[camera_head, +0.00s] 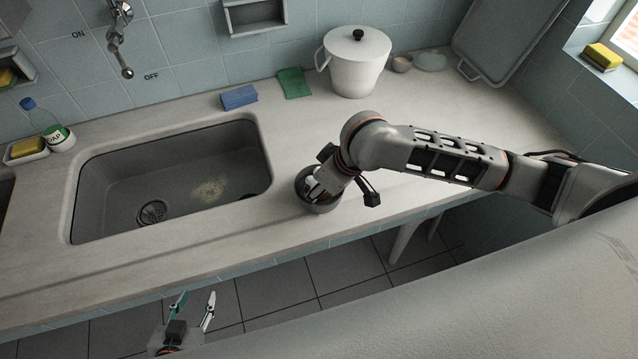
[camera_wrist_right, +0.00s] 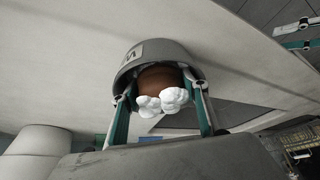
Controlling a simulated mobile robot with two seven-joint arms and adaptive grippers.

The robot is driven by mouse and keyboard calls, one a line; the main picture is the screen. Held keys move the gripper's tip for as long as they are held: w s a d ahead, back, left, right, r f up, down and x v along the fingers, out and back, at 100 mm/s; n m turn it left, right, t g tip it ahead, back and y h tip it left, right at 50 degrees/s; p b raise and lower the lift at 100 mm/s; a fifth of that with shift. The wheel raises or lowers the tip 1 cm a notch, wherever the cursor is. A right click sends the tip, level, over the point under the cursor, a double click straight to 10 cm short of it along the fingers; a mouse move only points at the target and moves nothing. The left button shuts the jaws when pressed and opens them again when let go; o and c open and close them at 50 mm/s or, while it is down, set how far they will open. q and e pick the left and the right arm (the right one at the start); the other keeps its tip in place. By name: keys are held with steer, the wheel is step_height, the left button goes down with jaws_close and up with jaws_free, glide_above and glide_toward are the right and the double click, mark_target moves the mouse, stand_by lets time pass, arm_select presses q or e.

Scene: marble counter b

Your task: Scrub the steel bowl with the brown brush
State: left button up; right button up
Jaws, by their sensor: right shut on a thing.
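The steel bowl (camera_head: 322,207) stands on the counter to the right of the sink. Its grey rim also shows in the right wrist view (camera_wrist_right: 143,54). My right gripper (camera_wrist_right: 163,92) is shut on the brown brush (camera_wrist_right: 158,77), which is inside the bowl mouth. White foam (camera_wrist_right: 163,101) covers the near side of the brush. The fingers and wrist hide much of the brush, and whether it touches the bowl wall is unclear. My left gripper (camera_head: 196,299) is open and empty in front of the counter, over the floor.
The sink (camera_head: 110,200) is left of the bowl. A blue sponge (camera_head: 239,97), green cloth (camera_head: 294,83) and white lidded pot (camera_head: 355,65) stand along the wall. A soap bottle (camera_head: 52,132) and a yellow sponge (camera_head: 27,147) are far left. Counter right of the bowl is mostly free.

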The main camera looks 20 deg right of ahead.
steer(key=shift+w+d, duration=0.2)
steer(key=shift+w, duration=0.6)
steer(key=shift+w+d, duration=0.2)
steer(key=shift+w, duration=0.6)
steer(key=shift+w+r, duration=0.1)
steer(key=shift+s+a, duration=0.2)
steer(key=shift+s, duration=0.7)
steer(key=shift+s+a, duration=0.2)
steer(key=shift+s, duration=0.7)
steer(key=shift+w+r, duration=0.1)
steer(key=shift+r, duration=2.85)
